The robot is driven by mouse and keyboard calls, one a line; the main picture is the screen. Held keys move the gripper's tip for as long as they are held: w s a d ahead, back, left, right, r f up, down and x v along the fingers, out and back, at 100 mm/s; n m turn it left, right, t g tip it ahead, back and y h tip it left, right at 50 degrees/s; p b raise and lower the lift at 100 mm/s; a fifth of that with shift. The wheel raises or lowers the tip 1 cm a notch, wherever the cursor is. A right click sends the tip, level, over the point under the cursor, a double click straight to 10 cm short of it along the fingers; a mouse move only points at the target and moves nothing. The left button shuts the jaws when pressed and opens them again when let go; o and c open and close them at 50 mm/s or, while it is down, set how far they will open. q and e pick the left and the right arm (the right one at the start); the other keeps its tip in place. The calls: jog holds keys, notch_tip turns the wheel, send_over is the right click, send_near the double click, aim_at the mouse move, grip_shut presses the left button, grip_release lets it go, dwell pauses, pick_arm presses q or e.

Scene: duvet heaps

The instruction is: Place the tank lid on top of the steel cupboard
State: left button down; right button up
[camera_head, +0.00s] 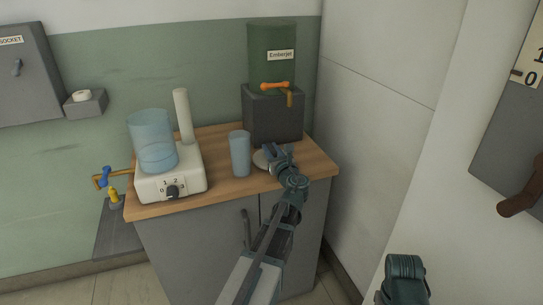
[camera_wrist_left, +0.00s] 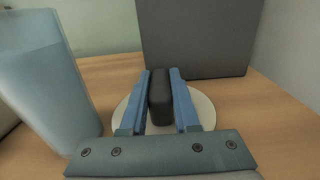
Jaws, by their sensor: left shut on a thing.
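The tank lid, a pale round disc with a dark block handle, is in the left wrist view (camera_wrist_left: 205,108) and partly hidden in the head view (camera_head: 260,159). It appears to lie flat on the wooden worktop, in front of a dark grey block. My left gripper (camera_head: 277,151) is shut on the dark handle (camera_wrist_left: 160,92), one blue finger on each side of it. A grey cupboard (camera_head: 190,250) with doors stands under the wooden top; I cannot tell whether it is the steel cupboard. My right gripper does not show, only part of my right arm at the bottom.
A blue cup (camera_head: 240,154) stands left of the lid. A white appliance (camera_head: 170,180) with a blue container is farther left. The green tank (camera_head: 270,60) with an orange tap stands on the dark block (camera_head: 272,115) behind. A pale wall closes the right side.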

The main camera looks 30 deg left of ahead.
pick_arm(q)
jog(key=shift+f, duration=0.2)
jog(key=c, duration=0.7)
grip_release()
jog(key=shift+o, duration=0.2)
jog(key=shift+r, duration=0.2)
jog(key=v, duration=1.2)
